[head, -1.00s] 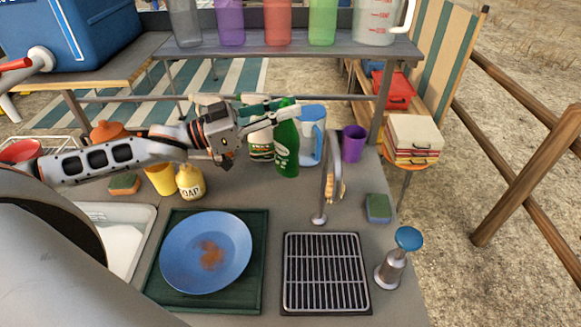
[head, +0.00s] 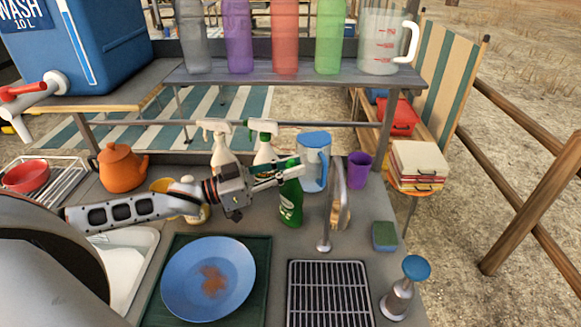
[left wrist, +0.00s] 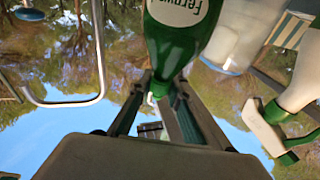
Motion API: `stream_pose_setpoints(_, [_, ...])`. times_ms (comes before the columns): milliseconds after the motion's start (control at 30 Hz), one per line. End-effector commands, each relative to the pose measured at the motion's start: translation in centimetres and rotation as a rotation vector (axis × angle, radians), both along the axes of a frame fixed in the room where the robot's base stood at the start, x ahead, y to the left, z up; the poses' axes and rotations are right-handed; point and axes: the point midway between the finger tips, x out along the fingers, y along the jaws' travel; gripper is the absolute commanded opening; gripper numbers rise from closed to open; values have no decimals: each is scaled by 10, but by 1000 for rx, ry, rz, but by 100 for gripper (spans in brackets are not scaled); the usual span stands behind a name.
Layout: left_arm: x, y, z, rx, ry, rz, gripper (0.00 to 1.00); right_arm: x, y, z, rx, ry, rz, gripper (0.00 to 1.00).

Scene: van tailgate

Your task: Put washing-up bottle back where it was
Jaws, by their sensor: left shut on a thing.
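The washing-up bottle (head: 291,203) is green with a white label. It is roughly upright over the counter, left of the tap and in front of the blue-lidded jug (head: 314,165). My left gripper (head: 289,171) is shut on its upper end, reaching in from the left. In the left wrist view, the bottle (left wrist: 178,45) shows upside down with its narrow end between my left fingers (left wrist: 165,108). I cannot tell whether its base touches the counter. My right gripper is not in view.
Two spray bottles (head: 220,145) stand behind my left arm. The tap (head: 337,205) and purple cup (head: 359,170) are to the right. A blue plate (head: 208,278) and drain grate (head: 329,295) lie in front. Bare counter (head: 275,242) shows before the bottle.

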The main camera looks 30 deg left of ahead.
Motion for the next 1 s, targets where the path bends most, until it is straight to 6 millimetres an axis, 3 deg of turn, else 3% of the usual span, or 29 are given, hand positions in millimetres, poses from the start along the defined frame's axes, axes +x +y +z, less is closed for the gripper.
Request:
stream_pose_setpoints(67, [0,0,-2,-1,-1,0,0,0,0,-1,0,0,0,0])
stream_pose_setpoints(100, [0,0,-2,0,0,0,28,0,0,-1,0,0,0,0])
stream_pose_setpoints(133, [0,0,-2,1,1,0,34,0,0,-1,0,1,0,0])
stream_pose_setpoints(567, [-1,1,1,0,1,0,34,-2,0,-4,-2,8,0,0])
stream_pose_setpoints(1000, [-37,39,-9,1,6,1,34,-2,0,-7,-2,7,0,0])
